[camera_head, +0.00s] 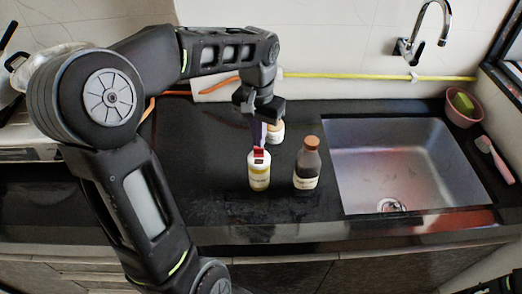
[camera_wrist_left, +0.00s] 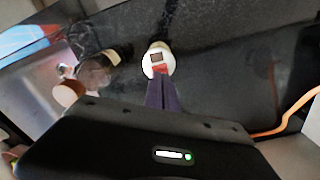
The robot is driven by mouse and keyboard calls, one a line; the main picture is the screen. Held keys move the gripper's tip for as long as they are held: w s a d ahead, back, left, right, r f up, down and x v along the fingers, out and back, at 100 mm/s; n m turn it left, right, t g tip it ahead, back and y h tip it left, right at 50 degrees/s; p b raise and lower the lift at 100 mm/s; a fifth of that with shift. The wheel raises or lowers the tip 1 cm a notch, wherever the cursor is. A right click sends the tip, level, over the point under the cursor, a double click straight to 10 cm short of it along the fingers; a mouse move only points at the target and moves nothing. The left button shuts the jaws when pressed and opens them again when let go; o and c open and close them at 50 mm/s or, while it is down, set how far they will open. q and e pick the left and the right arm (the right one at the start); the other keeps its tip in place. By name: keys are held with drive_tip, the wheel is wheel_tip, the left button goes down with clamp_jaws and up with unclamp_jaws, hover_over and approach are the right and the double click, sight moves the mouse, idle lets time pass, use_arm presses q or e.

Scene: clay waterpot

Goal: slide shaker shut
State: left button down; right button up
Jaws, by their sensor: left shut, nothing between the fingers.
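The shaker (camera_head: 259,172) is a small bottle with a white top and a pale label, upright on the black counter. A red slide (camera_head: 259,153) sits on its top; in the left wrist view the red slide (camera_wrist_left: 160,68) lies at the near edge of the white top (camera_wrist_left: 168,58), with a brown square opening beside it. My left gripper (camera_head: 258,143) points down at the red slide from just behind it. Its dark purple fingers (camera_wrist_left: 161,84) are shut and empty, with tips at the slide; I cannot tell whether they touch. My right gripper is not in view.
A dark bottle with a cork (camera_head: 307,168) stands close to the shaker's right. Another jar (camera_head: 276,132) stands behind, partly hidden by my gripper. A steel sink (camera_head: 350,150) is further right, with a pink bowl (camera_head: 463,108) beyond. The counter left of the shaker is clear.

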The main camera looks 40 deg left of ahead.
use_arm(q)
drive_tip(key=shift+f+b, duration=0.4)
drive_tip(key=shift+f, duration=0.25)
idle(0.3)
drive_tip(key=shift+s+f, duration=0.15)
idle(0.8)
drive_tip(key=shift+s+d+b, duration=0.2)
drive_tip(key=shift+s+d, duration=0.25)
drive_tip(key=shift+s, duration=0.15)
drive_tip(key=shift+s+d+b, duration=0.2)
drive_tip(key=shift+s+d, duration=0.2)
drive_tip(key=shift+s, duration=0.2)
idle(1.5)
drive_tip(key=shift+w+a+r+p, duration=0.1)
drive_tip(key=shift+w+r+p, duration=0.1)
drive_tip(key=shift+r+p, duration=0.65)
wheel_tip(320, 180, up, 6)
drive_tip(key=p, duration=0.4)
drive_tip(key=shift+f, duration=0.2)
